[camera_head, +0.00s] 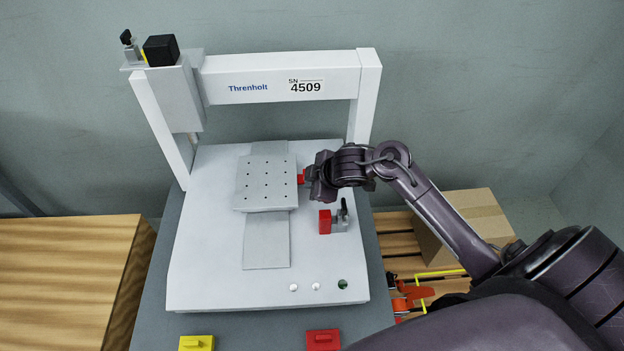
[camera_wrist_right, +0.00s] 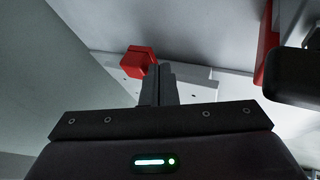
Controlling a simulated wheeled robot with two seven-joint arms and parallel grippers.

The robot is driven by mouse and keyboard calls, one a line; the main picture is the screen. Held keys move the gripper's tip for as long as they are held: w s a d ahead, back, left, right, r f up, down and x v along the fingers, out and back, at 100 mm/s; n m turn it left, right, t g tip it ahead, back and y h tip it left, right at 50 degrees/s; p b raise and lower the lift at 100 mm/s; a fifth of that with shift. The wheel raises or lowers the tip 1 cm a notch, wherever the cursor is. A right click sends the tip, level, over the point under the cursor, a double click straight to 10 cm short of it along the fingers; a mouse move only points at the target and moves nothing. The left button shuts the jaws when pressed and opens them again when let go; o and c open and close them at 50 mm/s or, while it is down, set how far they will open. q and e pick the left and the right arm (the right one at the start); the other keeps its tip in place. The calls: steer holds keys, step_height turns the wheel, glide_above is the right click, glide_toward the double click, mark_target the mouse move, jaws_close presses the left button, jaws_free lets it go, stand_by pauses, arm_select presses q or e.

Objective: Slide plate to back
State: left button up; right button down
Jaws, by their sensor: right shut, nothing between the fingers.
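The plate (camera_head: 265,194) is a light grey square with several small holes. It sits on a grey rail (camera_head: 266,243) on the machine's white bed, in the rear half, with bare rail in front of it. A red block (camera_head: 301,179) is at the plate's right edge. My right gripper (camera_head: 310,183) is at the plate's right side, close to the red block. In the right wrist view its fingers (camera_wrist_right: 158,82) are shut and empty, beside the red block (camera_wrist_right: 137,61). I cannot tell whether they touch it. My left gripper is not in view.
A white gantry (camera_head: 280,80) spans the rear of the bed, with a head unit (camera_head: 177,95) at left. A red block with a dark lever (camera_head: 325,221) stands right of the rail. Yellow (camera_head: 197,343) and red (camera_head: 323,340) blocks lie in front. A cardboard box (camera_head: 475,225) is at right.

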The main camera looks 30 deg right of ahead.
steer(key=w, duration=0.1)
steer(key=w+d, duration=0.2)
steer(key=w, duration=0.1)
steer(key=shift+w+p, duration=0.1)
steer(key=shift+p, duration=0.25)
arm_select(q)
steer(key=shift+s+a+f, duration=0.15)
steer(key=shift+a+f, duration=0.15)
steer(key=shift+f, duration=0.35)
arm_select(e)
steer(key=shift+d+r, duration=0.1)
steer(key=shift+r, duration=0.05)
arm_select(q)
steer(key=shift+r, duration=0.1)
